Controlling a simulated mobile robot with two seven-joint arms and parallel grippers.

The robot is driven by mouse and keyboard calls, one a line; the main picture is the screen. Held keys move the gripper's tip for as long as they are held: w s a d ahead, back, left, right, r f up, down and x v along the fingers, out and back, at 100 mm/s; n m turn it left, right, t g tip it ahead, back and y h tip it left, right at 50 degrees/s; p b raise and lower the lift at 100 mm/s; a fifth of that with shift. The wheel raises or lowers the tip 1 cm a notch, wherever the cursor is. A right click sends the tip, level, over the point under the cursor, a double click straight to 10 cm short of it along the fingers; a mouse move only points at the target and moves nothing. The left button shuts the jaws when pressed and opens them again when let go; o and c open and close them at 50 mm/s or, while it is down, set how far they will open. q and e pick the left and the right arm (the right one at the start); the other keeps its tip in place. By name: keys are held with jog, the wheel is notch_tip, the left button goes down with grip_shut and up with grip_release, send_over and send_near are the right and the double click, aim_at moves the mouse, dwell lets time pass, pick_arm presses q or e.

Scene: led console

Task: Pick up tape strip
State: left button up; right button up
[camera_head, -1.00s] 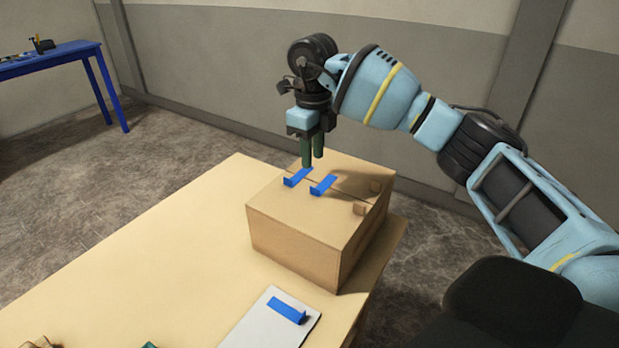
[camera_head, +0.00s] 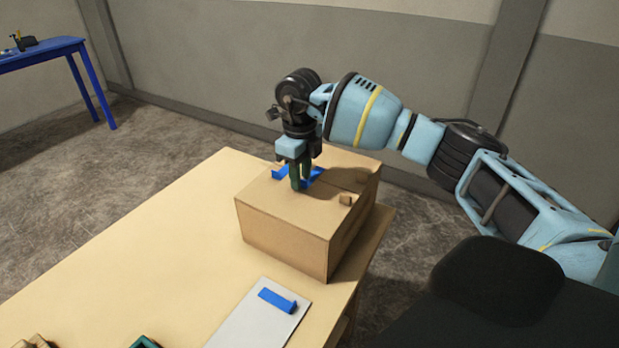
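A third blue tape strip (camera_head: 278,300) lies on a white sheet in front of the box. My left gripper is not in view.
The white sheet (camera_head: 245,325) lies near the table's right edge. The wooden table (camera_head: 170,240) is clear to the left of the box. Small items, one green (camera_head: 146,342), show at the bottom edge. A blue table (camera_head: 45,50) stands far left.

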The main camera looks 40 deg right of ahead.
jog(key=shift+f, duration=0.2)
jog(key=shift+c, duration=0.5)
grip_shut()
jog(key=shift+r, duration=0.45)
jog(key=r, duration=0.2)
jog(key=shift+s+a+r, duration=0.2)
jog(key=shift+s+r, duration=0.05)
jog(key=shift+r, duration=0.05)
jog(key=s+a+r, duration=0.1)
jog(key=s+a, duration=0.8)
jog(key=s, duration=0.3)
jog(key=shift+s+r, duration=0.2)
jog(key=shift+r, duration=0.05)
